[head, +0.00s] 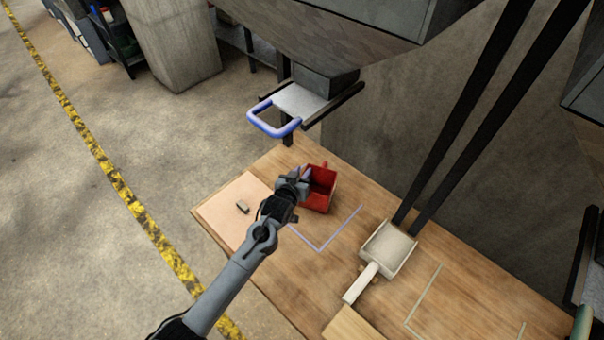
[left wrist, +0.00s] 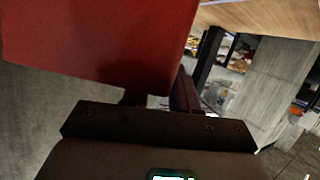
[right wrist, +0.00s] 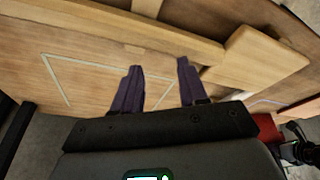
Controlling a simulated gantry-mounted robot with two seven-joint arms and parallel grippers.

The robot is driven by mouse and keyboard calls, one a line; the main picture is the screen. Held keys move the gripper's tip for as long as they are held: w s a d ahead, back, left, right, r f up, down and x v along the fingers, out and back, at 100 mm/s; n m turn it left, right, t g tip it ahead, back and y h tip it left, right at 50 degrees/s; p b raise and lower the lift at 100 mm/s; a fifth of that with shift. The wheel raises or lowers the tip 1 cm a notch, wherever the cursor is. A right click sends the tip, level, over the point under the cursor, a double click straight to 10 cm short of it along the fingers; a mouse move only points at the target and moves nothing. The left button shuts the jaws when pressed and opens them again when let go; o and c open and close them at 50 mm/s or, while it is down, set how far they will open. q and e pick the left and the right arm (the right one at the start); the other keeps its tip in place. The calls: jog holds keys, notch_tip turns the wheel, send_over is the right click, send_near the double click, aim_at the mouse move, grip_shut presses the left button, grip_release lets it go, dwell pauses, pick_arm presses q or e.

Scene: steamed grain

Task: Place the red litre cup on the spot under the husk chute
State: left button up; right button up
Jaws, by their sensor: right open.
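The red litre cup (head: 319,189) shows open side up in the head view, at the far side of a violet outline (head: 319,249) on the wooden bench. I cannot tell whether it rests on the bench. My left gripper (head: 304,174) is at the cup's left side. In the left wrist view the red cup (left wrist: 100,35) fills the upper left and hides one finger, so the jaw opening is unclear. The husk chute (head: 325,80) hangs above and behind, with a blue-handled slide gate. My right gripper (right wrist: 160,90) is open and empty over the bench.
A pale scoop (head: 389,250) lies right of the outline. A pale board (head: 238,205) with a small grey block (head: 242,207) is at the left. Two dark posts (head: 470,120) rise behind the scoop. A pale green outline (head: 420,300) marks bench space at the right.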

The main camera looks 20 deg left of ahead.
jog(key=shift+a, duration=0.1)
pick_arm(q)
jog(key=shift+s+r, duration=0.15)
pick_arm(e)
jog(key=shift+r, duration=0.2)
notch_tip(320, 180, up, 4)
jog(key=p, duration=0.4)
jog(key=shift+r+p, duration=0.15)
jog(key=shift+p, duration=0.2)
pick_arm(q)
jog(key=s+r+m+g, duration=0.1)
jog(key=s+g, duration=0.2)
jog(key=s, duration=1)
jog(key=s+m+g, duration=0.1)
jog(key=s+g, duration=0.3)
jog(key=s, duration=0.9)
jog(key=s+r+m+g, duration=0.1)
jog(key=s+g, duration=0.2)
jog(key=s, duration=1.1)
jog(key=shift+s+d+r+m+h, duration=0.1)
jog(key=shift+d+r+m+h, duration=0.15)
jog(key=shift+r+m+h, duration=0.05)
